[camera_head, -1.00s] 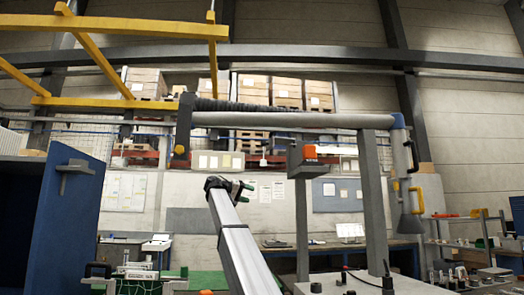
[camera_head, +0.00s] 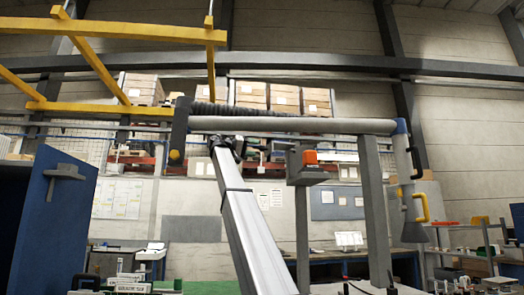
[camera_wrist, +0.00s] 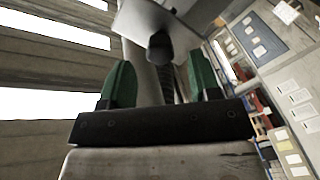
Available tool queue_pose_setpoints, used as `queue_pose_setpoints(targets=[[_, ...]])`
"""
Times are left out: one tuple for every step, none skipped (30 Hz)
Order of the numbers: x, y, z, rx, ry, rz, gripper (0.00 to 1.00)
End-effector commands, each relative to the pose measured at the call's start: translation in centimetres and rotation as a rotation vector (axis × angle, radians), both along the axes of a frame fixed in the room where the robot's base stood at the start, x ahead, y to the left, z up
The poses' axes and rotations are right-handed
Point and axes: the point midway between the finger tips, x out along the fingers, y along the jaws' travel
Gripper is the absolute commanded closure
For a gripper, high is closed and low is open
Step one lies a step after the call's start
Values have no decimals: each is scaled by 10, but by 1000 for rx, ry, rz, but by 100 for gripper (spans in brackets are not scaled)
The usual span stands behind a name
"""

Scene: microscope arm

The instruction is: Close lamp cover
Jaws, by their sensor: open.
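A lamp cover cannot be clearly identified. A long grey boom (camera_head: 290,125) runs across the head view, with a dark block (camera_head: 181,130) at its left end and a cone-shaped nozzle (camera_head: 414,232) hanging at its right. My gripper (camera_head: 227,143) is just below the boom's left part in the head view; its fingers are hard to see there. In the wrist view my gripper (camera_wrist: 162,62) has its green fingers apart with nothing held between them. Beyond them are a pale grey plate (camera_wrist: 150,20) and a dark cylindrical part (camera_wrist: 160,46). Contact with either cannot be told.
A black ribbed hose (camera_head: 255,109) lies along the boom. A post with an orange-topped box (camera_head: 310,157) stands right of my arm. Yellow beams (camera_head: 130,30) hang overhead at left, and a blue panel (camera_head: 60,215) stands at left.

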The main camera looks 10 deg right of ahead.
Motion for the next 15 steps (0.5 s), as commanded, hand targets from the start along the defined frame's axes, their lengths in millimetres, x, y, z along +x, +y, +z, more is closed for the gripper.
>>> queue_pose_setpoints(targets=[[1, -9, 0, 0, 0, 0, 43], [2, -14, 0, -1, 0, -1, 43], [3, -20, 0, 0, 0, -1, 43], [4, -24, 0, 0, 0, -1, 43], [4, -27, 0, 0, 0, -1, 43], [5, -31, 0, -1, 0, -1, 43], [6, -34, 0, 0, 0, 0, 43], [6, -36, 0, 0, 0, 0, 43], [6, -39, 0, 0, 0, 0, 43], [7, -41, 0, 0, 0, 1, 43], [7, -42, 0, 0, 0, 1, 43], [7, -44, 0, 0, 0, 1, 43], [7, -44, 0, 0, 0, 1, 43], [8, -45, 0, 0, 0, 1, 43], [8, -45, 0, 0, 0, 1, 43]])
